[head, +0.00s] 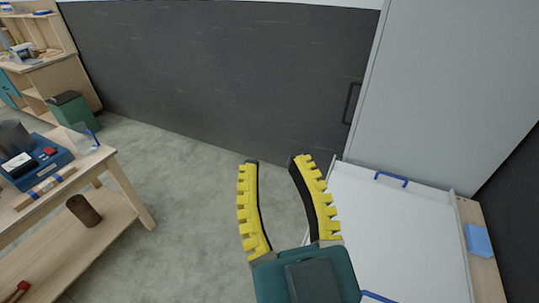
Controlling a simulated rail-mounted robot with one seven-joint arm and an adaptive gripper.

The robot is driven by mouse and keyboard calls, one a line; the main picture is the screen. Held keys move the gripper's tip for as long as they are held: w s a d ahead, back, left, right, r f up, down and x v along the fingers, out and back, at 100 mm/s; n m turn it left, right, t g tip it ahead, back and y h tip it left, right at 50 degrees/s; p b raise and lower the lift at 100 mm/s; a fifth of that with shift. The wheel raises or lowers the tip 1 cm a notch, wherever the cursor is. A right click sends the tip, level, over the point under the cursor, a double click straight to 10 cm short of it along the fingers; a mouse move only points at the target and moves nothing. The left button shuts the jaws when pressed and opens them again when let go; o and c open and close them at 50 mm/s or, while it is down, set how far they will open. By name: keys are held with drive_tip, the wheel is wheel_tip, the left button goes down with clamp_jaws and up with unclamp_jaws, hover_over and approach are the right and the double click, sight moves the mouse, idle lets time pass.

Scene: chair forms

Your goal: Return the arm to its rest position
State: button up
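My gripper (275,164) shows at the lower middle of the head view, with two black fingers lined with yellow toothed pads and a dark green body. The fingers are spread apart and nothing is between them. Grey floor and the dark wall show behind them. The rest of my arm is out of the picture below.
A wooden table (128,188) with a blue device (45,160) stands at left, a brown cylinder (83,210) on its lower shelf. A white tray (400,235) with blue handles and a blue block (478,240) are at right. Grey floor (185,200) is open between.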

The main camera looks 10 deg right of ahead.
wheel_tip(320, 180, up, 25)
drive_tip(key=p, duration=2.5)
